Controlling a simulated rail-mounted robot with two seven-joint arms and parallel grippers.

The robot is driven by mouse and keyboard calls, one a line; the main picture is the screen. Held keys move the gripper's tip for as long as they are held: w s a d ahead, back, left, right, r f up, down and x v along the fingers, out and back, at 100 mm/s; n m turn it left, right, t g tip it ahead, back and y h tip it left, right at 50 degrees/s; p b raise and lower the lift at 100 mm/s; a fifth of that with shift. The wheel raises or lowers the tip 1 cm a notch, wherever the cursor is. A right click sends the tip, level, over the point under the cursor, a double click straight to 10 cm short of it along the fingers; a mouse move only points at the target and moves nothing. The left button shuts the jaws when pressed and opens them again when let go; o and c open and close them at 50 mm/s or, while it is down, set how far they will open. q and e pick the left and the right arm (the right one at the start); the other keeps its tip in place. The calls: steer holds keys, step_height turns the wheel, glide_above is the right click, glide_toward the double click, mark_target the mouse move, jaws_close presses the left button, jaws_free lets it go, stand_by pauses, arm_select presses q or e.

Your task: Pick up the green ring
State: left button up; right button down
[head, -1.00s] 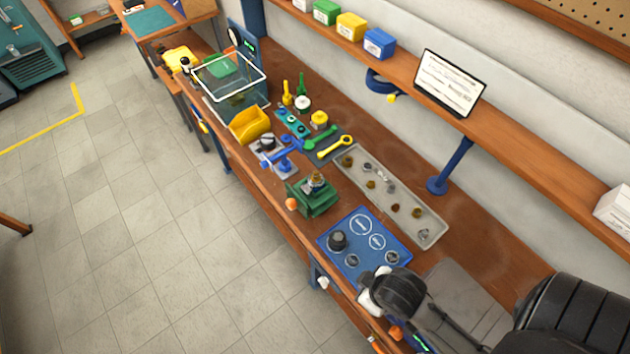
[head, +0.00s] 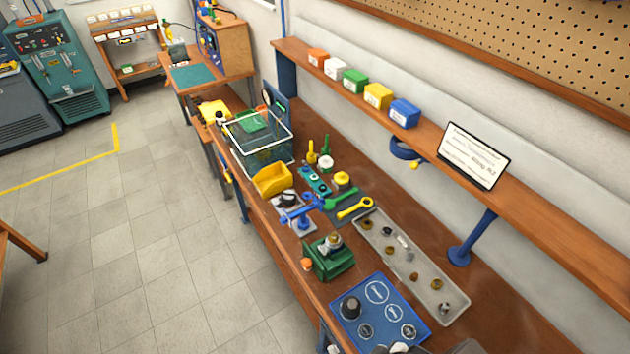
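I cannot make out a green ring for certain in the head view; small parts are too small to tell. The grey tray (head: 418,275) holds several small brass, dark and grey parts, none clearly green. Green things in view are a spanner (head: 341,199), an upright-handled tool (head: 326,148) and a green block fixture (head: 331,262) with a metal fitting on top. The blue mat (head: 374,318) has white ring outlines and a few dark or grey pieces. Neither gripper's fingers are in view; only a sliver of what may be my arm shows at the bottom edge.
A wire basket (head: 262,160), yellow bin (head: 272,180), blue vise-like tool (head: 300,213) and yellow spanner (head: 355,208) crowd the bench's far half. A shelf (head: 530,222) with coloured boxes and a tablet (head: 472,156) runs along the wall. Bare bench lies right of the tray.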

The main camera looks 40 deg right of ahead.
steer(key=shift+d, duration=0.1)
arm_select(q)
steer(key=shift+a, duration=0.15)
arm_select(e)
steer(key=c, duration=0.7)
jaws_free()
arm_select(q)
steer(key=o, duration=0.4)
steer(key=shift+d, duration=0.2)
steer(key=shift+c, duration=0.2)
